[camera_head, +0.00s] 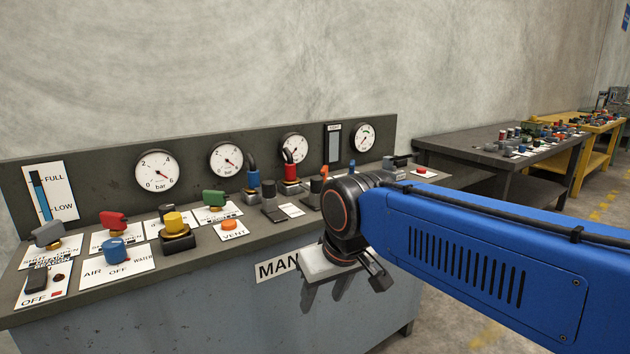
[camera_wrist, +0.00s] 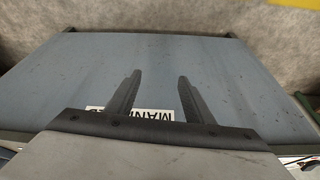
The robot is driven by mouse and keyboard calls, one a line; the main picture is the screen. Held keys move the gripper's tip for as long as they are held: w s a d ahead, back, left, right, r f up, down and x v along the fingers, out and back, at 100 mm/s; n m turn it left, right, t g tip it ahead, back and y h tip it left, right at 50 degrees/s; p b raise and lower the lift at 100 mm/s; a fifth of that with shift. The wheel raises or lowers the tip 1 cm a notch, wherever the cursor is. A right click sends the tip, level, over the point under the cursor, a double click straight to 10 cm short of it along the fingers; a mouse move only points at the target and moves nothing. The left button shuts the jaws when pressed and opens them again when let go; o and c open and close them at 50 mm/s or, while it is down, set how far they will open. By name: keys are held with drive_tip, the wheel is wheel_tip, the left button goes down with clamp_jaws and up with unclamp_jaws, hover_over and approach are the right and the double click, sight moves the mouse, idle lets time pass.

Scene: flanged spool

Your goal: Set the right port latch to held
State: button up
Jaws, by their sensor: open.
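I cannot make out the right port latch for certain. A small dark-handled fitting (camera_head: 398,163) stands near the right end of the console (camera_head: 240,245), partly behind my arm, and I cannot tell whether it is that latch or how it is set. My gripper (camera_head: 340,288) hangs in front of the console's front edge, apart from the controls. In the wrist view my gripper (camera_wrist: 157,85) is open and empty, with its two fingers spread before the grey-blue front panel and the partly covered MAN label (camera_wrist: 145,114).
The console top carries coloured valve handles, a blue knob (camera_head: 114,251), an orange VENT button (camera_head: 229,225) and blue and red couplings (camera_head: 291,178). Gauges (camera_head: 156,172) line its back panel. My blue arm covers part of the right side. A grey table (camera_head: 470,140) stands beyond.

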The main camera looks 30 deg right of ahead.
drive_tip(key=w+d+r+m+g, duration=0.1)
drive_tip(key=w+d+r+m, duration=0.15)
drive_tip(key=w+r, duration=0.6)
drive_tip(key=w+d+r+m+g, duration=0.1)
drive_tip(key=w+d+r, duration=0.4)
drive_tip(key=r, duration=0.6)
drive_tip(key=m+g, duration=0.2)
drive_tip(key=m, duration=0.2)
approach(317, 178)
wheel_tip(317, 178, down, 10)
drive_tip(key=shift+w+d+f, duration=0.1)
drive_tip(key=shift+w+f, duration=0.05)
drive_tip(key=shift+w, duration=0.05)
